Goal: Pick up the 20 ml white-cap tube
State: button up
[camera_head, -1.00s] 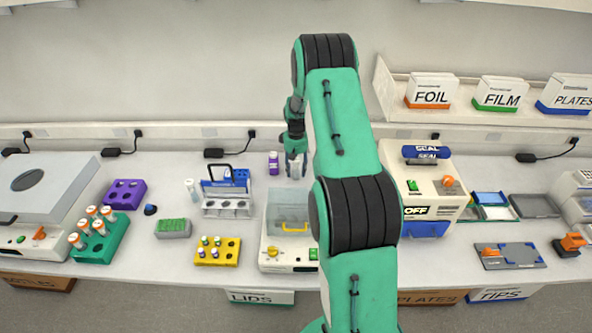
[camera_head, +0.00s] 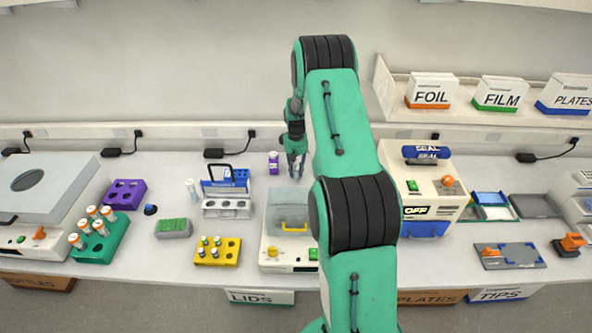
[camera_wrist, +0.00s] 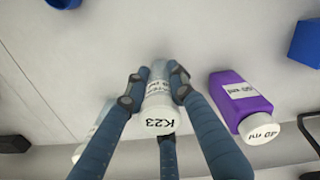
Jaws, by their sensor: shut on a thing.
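My gripper (camera_head: 295,168) is low over the back of the bench, to the right of a small purple bottle (camera_head: 273,162). In the wrist view my fingers (camera_wrist: 155,92) are shut around a clear tube (camera_wrist: 157,90) with a white cap marked K23 (camera_wrist: 160,123). The tube's side print is too small to read for certain, and the fingers cover its sides. I cannot tell whether its base touches the bench. In the head view the fingers mostly hide it.
The purple bottle with a white cap also shows close beside the fingers in the wrist view (camera_wrist: 240,100). Another white-capped container (camera_wrist: 80,150) is partly hidden behind the left finger. A blue-and-grey rack (camera_head: 227,193) and a clear-lidded device (camera_head: 288,225) stand nearby.

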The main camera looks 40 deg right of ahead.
aim_at(296, 163)
jog(key=shift+r, duration=0.75)
notch_tip(296, 163, up, 2)
jog(key=shift+r, duration=0.1)
jog(key=s+a+r, duration=0.1)
jog(key=s+a, duration=0.8)
jog(key=s, duration=0.4)
jog(key=shift+r, duration=0.15)
